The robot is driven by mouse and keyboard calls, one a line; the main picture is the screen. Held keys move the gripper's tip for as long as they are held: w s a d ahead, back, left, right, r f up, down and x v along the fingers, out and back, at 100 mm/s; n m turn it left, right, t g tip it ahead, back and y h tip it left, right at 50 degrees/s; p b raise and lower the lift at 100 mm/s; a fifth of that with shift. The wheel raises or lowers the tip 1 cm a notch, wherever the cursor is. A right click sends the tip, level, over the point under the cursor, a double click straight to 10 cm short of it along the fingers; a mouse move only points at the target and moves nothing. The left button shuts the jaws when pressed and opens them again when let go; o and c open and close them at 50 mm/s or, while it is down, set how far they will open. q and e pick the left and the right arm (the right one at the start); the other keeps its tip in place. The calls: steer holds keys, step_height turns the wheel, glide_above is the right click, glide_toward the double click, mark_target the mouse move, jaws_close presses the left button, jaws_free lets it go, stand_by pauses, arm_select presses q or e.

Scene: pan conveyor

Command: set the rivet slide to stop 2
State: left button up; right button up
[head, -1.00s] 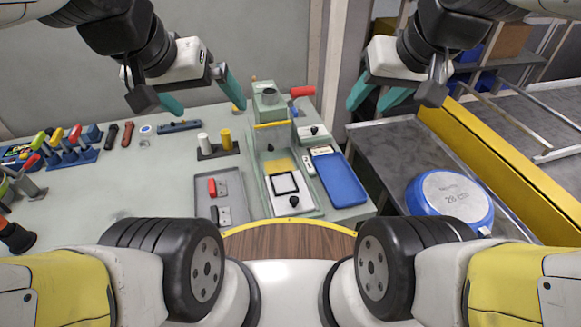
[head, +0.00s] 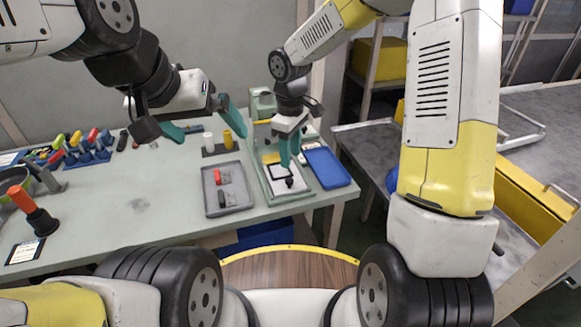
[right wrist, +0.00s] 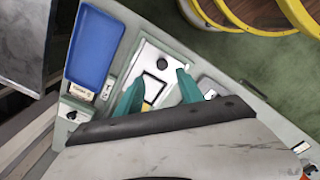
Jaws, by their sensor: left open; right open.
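The rivet slide appears to be the white plate with a black square outline (head: 278,172) in the pale green fixture (head: 266,187). Its round black knob (head: 289,183) is at the near end. My right gripper (head: 291,158) is open above the plate, just beyond the knob. In the right wrist view, the open right gripper (right wrist: 160,77) has a finger on each side of the square outline, and the knob (right wrist: 157,61) shows past the fingertips. I cannot tell whether they touch anything. Stop marks are not readable. My left gripper (head: 206,128) is open and empty above the table.
A grey tray (head: 241,205) with a red and a dark part lies left of the fixture. A blue tray (head: 327,168) lies right of it. White and yellow cylinders (head: 228,140) stand behind the grey tray. A red-handled tool (head: 33,210) stands far left; the table's middle left is clear.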

mark_target(289, 179)
steer(key=shift+s+a+f, duration=0.1)
steer(key=shift+a+f, duration=0.1)
steer(key=shift+f, duration=0.65)
step_height(289, 179, down, 7)
steer(key=shift+r, duration=0.1)
jaws_close()
stand_by(0.9)
